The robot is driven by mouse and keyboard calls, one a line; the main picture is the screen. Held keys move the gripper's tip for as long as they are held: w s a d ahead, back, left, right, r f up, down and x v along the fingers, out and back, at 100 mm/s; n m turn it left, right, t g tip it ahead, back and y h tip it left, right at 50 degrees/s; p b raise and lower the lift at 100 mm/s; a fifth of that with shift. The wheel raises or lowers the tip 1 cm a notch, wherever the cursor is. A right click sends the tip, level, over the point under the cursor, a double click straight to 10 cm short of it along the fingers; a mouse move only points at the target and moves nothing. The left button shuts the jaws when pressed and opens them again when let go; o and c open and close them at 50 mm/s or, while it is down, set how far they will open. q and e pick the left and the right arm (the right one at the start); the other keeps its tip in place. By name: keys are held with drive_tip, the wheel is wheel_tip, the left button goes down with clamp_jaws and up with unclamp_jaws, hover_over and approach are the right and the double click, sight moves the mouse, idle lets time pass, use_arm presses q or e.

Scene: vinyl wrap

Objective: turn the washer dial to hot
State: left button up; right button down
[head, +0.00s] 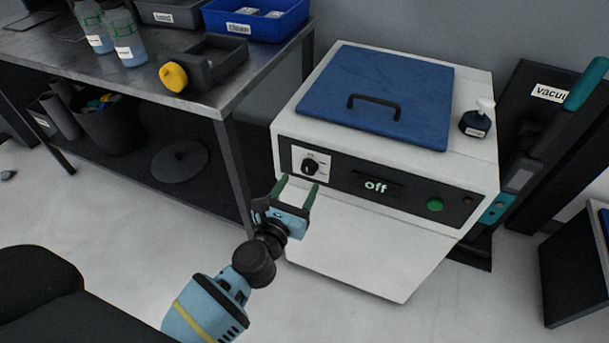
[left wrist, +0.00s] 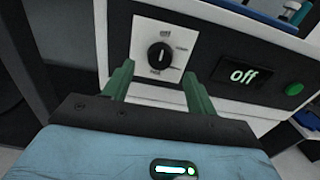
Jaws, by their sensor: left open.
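The washer (head: 350,258) is a white box with a blue lid (head: 400,85) and a black front panel. Its dial (head: 310,167) is a black knob on a white plate at the panel's left end; it also shows in the left wrist view (left wrist: 159,56). The dial's small labels are too blurred to read surely. The display (head: 375,186) reads "off". My left gripper (head: 296,188) is open and empty, its two green fingers pointing at the dial from just in front and below. In the left wrist view the dial shows between and beyond the fingertips (left wrist: 160,82). My right gripper is not in view.
A green button (head: 434,205) is at the panel's right. A small bottle (head: 477,118) stands beside the lid. A metal bench (head: 150,90) with bottles and bins stands left. A dark "vacuum" stand (head: 530,100) is at right. The floor in front is clear.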

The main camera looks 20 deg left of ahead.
sight(307, 171)
use_arm(q)
drive_tip(key=shift+w, duration=2.2)
drive_tip(key=shift+d, duration=0.1)
drive_tip(key=c, duration=1)
